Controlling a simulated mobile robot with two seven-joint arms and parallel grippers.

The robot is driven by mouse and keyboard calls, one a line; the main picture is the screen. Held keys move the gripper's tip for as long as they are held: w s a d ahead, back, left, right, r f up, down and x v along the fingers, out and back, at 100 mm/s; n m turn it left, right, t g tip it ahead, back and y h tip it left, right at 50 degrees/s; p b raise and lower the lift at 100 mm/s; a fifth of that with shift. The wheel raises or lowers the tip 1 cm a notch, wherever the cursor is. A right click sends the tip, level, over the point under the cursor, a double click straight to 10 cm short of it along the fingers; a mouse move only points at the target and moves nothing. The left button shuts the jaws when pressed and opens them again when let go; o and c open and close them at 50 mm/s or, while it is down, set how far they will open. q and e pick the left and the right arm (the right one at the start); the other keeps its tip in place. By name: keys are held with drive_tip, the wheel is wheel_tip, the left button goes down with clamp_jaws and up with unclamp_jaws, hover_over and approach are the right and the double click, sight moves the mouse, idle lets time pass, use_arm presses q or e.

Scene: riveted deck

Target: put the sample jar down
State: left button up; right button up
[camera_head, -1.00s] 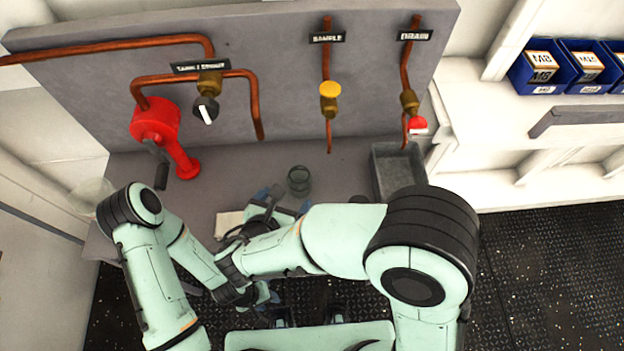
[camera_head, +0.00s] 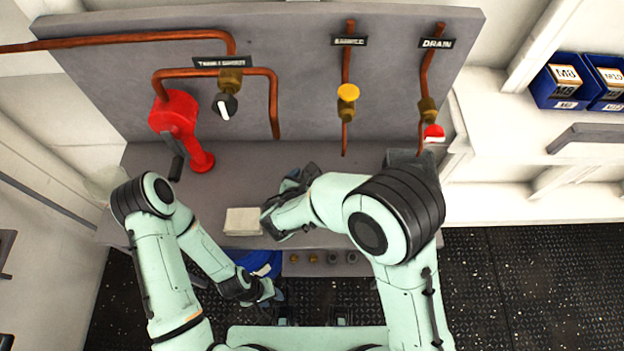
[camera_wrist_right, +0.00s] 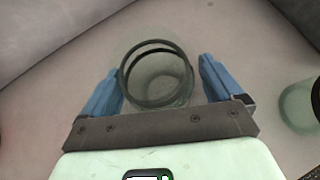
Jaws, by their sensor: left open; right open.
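A clear glass jar with a dark ring at its rim (camera_wrist_right: 158,80) stands upright on the grey surface in the right wrist view. My right gripper (camera_wrist_right: 163,88) is open, with its blue fingers on either side of the jar; a gap shows at the right finger, and contact at the left is unclear. A second similar jar (camera_wrist_right: 299,104) is cut off at the right edge. I cannot tell which is the sample jar. In the head view my right gripper (camera_head: 292,182) is over the bench and hides the jars. My left gripper (camera_head: 264,291) is low in front of the bench, open.
A pale flat block (camera_head: 243,221) lies on the bench (camera_head: 235,180) left of my right gripper. A red pump (camera_head: 178,122) stands back left. A grey basin (camera_head: 400,157) is partly hidden under the drain pipe. A blue object (camera_head: 262,263) is below the bench front.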

drive_tip(key=shift+c, duration=0.2)
drive_tip(key=c, duration=1.2)
